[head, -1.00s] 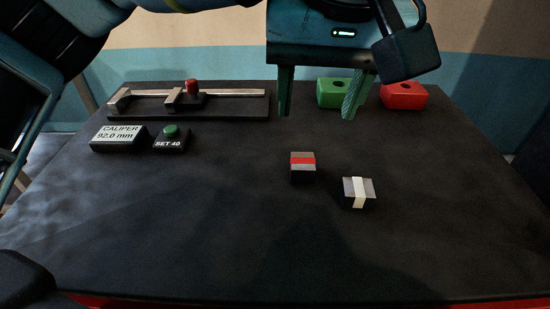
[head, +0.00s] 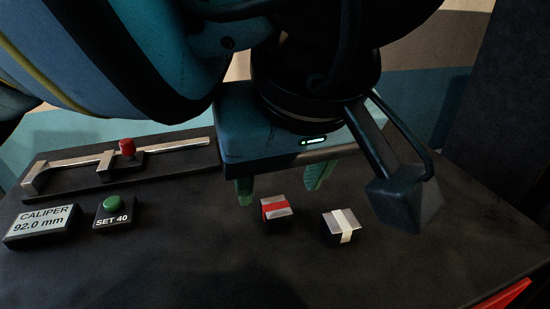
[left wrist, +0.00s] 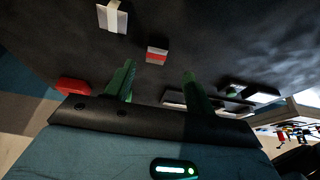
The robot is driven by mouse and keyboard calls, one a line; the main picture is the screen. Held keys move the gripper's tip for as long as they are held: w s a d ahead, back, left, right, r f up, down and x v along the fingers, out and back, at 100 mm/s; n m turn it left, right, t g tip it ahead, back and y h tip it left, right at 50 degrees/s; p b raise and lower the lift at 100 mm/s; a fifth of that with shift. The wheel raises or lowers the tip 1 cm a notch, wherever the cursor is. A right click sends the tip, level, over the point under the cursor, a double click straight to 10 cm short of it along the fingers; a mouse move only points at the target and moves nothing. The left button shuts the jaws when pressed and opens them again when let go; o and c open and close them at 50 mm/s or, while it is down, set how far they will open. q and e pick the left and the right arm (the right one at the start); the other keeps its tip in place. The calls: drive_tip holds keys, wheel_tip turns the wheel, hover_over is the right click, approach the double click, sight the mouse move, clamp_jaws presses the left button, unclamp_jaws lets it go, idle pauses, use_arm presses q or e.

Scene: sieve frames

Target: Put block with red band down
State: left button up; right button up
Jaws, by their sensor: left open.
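The block with the red band (head: 277,213) rests on the dark table, with its red stripe across the grey top. My left gripper (head: 282,184) is open and empty, with its green fingers pointing down just behind the block in the head view. In the left wrist view the red-banded block (left wrist: 157,54) shows beyond and between the spread fingertips (left wrist: 159,68), apart from both. A second block with a white band (head: 341,228) stands to its right; it also shows in the left wrist view (left wrist: 112,17). My right gripper is not in view.
The caliper (head: 125,163) with a red knob lies at the back left. A caliper readout (head: 42,224) of 92.0 mm and a SET 40 box (head: 113,212) with a green button are in front. A red bin (left wrist: 72,86) shows in the left wrist view.

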sight(276, 207)
use_arm(q)
drive_tip(key=shift+x, duration=0.75)
drive_tip(key=shift+w+x, duration=0.2)
drive_tip(key=shift+x, duration=2.4)
drive_tip(key=shift+d+r, duration=0.15)
drive_tip(key=shift+d, duration=0.05)
clamp_jaws()
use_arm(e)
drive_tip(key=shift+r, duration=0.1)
